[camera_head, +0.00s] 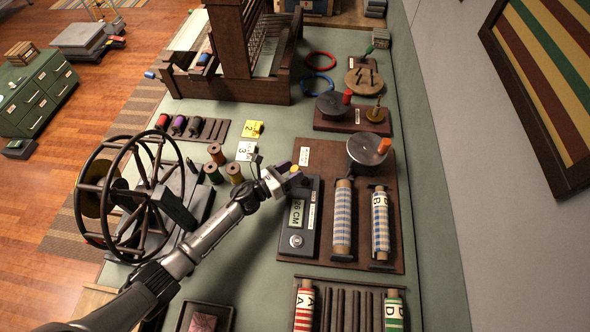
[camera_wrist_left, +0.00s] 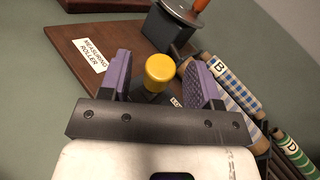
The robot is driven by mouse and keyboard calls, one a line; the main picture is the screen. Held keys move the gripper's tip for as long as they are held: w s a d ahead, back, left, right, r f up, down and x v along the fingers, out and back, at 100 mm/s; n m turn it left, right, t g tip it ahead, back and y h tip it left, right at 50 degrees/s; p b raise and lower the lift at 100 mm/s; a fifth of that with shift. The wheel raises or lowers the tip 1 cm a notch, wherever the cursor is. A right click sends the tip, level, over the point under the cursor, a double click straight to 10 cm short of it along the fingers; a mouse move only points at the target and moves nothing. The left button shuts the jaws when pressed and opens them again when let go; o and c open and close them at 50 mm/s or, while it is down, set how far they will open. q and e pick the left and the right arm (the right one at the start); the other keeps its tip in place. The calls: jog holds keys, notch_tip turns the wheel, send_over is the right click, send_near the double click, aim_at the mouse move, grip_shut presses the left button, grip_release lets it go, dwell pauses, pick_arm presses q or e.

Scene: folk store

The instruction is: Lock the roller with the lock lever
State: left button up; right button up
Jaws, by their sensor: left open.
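My left gripper (camera_head: 288,173) reaches in from the left over the measuring roller's brown board (camera_head: 389,185). Its purple fingers are open in the left wrist view (camera_wrist_left: 160,76), one on each side of a yellow knob (camera_wrist_left: 159,71), probably the lock lever. I see a gap on both sides of the knob. The knob's top also shows in the head view (camera_head: 295,168). Two cloth rolls, one plain-ended (camera_head: 342,215) and one marked B (camera_head: 380,222), lie on the board. A grey drum with an orange handle (camera_head: 384,146) stands behind them. My right gripper is out of view.
A grey box with a "26 CM" display (camera_head: 297,213) lies just beside the gripper. Thread spools (camera_head: 235,173) and a large wooden wheel (camera_head: 125,190) stand to the left. Rolls A (camera_head: 304,305) and D (camera_head: 393,310) lie in front. A loom (camera_head: 235,50) stands at the back.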

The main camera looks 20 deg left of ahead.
pick_arm(q)
jog(key=shift+x, duration=0.75)
jog(key=shift+c, duration=0.3)
grip_shut()
